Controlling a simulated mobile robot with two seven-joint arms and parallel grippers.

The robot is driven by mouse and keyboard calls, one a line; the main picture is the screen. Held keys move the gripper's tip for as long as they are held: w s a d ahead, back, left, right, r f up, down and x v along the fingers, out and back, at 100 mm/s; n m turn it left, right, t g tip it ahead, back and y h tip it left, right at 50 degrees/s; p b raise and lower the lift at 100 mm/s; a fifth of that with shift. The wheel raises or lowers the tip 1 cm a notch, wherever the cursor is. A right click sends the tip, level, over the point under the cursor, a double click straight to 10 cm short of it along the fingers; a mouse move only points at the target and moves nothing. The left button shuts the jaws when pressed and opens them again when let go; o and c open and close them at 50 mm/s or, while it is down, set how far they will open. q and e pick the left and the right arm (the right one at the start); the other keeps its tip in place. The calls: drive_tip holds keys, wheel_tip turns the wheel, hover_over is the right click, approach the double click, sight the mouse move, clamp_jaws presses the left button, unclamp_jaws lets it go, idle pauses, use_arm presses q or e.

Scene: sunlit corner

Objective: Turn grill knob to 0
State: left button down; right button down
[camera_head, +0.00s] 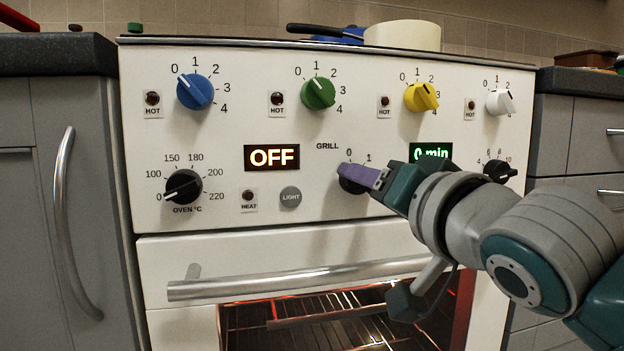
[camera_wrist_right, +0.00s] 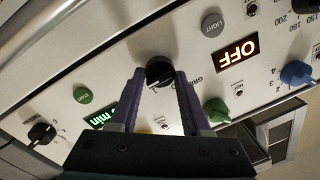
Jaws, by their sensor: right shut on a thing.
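The black grill knob (camera_head: 352,187) sits on the white oven panel under the GRILL label, with the marks 0 and 1 above it. My right gripper (camera_head: 350,174) is at this knob, its purple fingers covering much of it in the head view. In the right wrist view the knob (camera_wrist_right: 159,70) is between the two fingertips, and the gripper (camera_wrist_right: 160,77) is shut on it. The fingers hide where the pointer stands against the scale in the head view. My left gripper is in neither view.
Left of the knob are an orange OFF display (camera_head: 271,158) and the black oven knob (camera_head: 183,187). A green display (camera_head: 430,153) is partly behind my arm. Blue, green, yellow and white knobs line the top. The oven door handle (camera_head: 290,279) juts out below.

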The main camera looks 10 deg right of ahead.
drive_tip(key=shift+a+n+g+h+p, duration=0.15)
drive_tip(key=shift+n+h+p, duration=0.2)
drive_tip(key=shift+n+p, duration=2.1)
drive_tip(key=shift+n+g+h+p, duration=0.1)
drive_tip(key=shift+n+h+p, duration=0.2)
drive_tip(key=shift+n+p, duration=2.2)
drive_tip(key=shift+a+n+g+h+p, duration=0.15)
drive_tip(key=shift+n+h+p, duration=0.35)
drive_tip(key=shift+n, duration=4.05)
drive_tip(key=shift+c, duration=1.8)
unclamp_jaws()
drive_tip(key=shift+r, duration=0.1)
drive_tip(key=shift+s, duration=0.15)
